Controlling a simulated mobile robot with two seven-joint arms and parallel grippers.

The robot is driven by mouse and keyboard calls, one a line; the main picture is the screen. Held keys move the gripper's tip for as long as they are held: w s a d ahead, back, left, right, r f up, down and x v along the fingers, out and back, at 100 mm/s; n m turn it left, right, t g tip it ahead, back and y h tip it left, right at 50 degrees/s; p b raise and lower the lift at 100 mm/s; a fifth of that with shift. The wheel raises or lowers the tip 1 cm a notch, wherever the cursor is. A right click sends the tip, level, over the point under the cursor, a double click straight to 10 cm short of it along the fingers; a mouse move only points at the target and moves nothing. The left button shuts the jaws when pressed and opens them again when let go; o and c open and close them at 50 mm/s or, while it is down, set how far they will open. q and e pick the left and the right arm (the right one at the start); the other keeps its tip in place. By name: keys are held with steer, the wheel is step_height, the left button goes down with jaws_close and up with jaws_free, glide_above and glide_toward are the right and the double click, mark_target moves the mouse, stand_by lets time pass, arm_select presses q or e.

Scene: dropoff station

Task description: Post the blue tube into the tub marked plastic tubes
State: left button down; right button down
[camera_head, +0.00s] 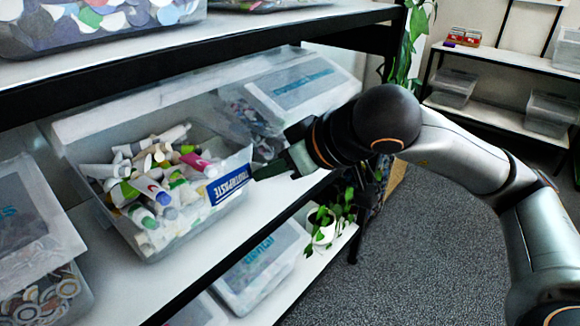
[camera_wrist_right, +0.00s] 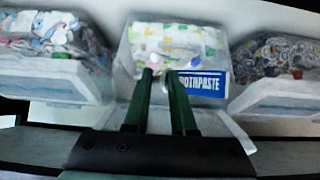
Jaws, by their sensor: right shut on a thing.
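The clear tub (camera_head: 150,249) on the middle shelf is full of mixed plastic tubes; it also shows in the right wrist view (camera_wrist_right: 124,58). I cannot read a plastic tubes marking on it. The blue tube (camera_head: 229,186), lettered TOOTHPASTE in white, is at the tub's front right corner; it also shows in the right wrist view (camera_wrist_right: 203,84). My right gripper (camera_head: 257,176) reaches in from the right, shut on the tube's near end. Its green fingers (camera_wrist_right: 160,74) point at the tub. I cannot tell whether the tube touches the rim. My left gripper is not in view.
A black-edged shelf (camera_head: 300,19) runs above. Below are a lidded tub (camera_head: 262,268) and a potted plant (camera_head: 324,232). The floor (camera_head: 420,240) at right is clear.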

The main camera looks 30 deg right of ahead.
steer(key=w+a, duration=0.1)
steer(key=w, duration=0.4)
steer(key=w+a+f, duration=0.1)
steer(key=w+a, duration=0.1)
steer(key=w, duration=0.3)
steer(key=w+a+p, duration=0.1)
steer(key=w+a, duration=0.1)
steer(key=w, duration=0.3)
steer(key=shift+a+f, duration=0.25)
steer(key=shift+f, duration=0.05)
steer(key=c, duration=0.7)
jaws_free()
steer(key=shift+o, duration=0.2)
steer(key=v, duration=1.2)
steer(key=shift+s+r, duration=0.2)
steer(key=shift+d, duration=0.1)
